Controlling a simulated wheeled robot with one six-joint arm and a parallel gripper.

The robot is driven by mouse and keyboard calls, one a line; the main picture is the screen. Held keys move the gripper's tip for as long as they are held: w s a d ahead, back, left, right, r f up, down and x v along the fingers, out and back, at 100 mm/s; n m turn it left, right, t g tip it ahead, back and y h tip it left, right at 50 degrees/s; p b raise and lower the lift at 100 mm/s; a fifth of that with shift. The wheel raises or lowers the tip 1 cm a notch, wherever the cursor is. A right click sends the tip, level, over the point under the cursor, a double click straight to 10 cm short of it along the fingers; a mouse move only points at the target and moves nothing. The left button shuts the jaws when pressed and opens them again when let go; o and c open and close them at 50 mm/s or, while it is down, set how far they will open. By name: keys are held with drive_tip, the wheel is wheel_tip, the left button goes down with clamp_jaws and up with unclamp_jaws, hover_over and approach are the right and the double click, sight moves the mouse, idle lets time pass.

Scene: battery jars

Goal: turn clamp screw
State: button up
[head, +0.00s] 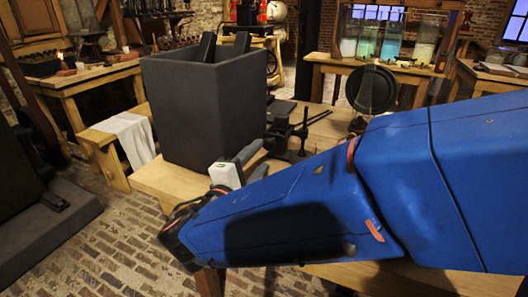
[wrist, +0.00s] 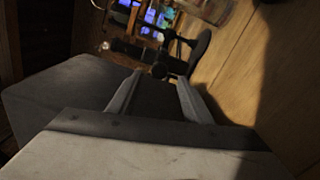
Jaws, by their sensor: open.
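A dark metal clamp (head: 285,137) stands on the wooden table beside the big dark grey box. A thin upright bar, possibly its screw (head: 305,122), shows at its right; I cannot tell surely which part is the screw. My gripper (wrist: 160,77) is open, with its two grey fingers apart and nothing held between them. In the wrist view the dark clamp (wrist: 178,62) lies past the fingertips, and a small round dark end (wrist: 159,70) shows in line with the gap. In the head view my blue arm hides part of the gripper, low beside the box and short of the clamp.
The tall dark grey box (head: 200,115), with dark slabs sticking out, stands close left of my gripper. A round dark disc on a stand (head: 371,90) is behind my arm. Glass jars (head: 390,38) stand on a back table. The wooden table (head: 325,128) has some bare top right of the clamp.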

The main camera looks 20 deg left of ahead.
drive_tip(key=s, duration=0.7)
drive_tip(key=s+a, duration=0.1)
drive_tip(key=s, duration=0.3)
drive_tip(key=shift+s, duration=0.2)
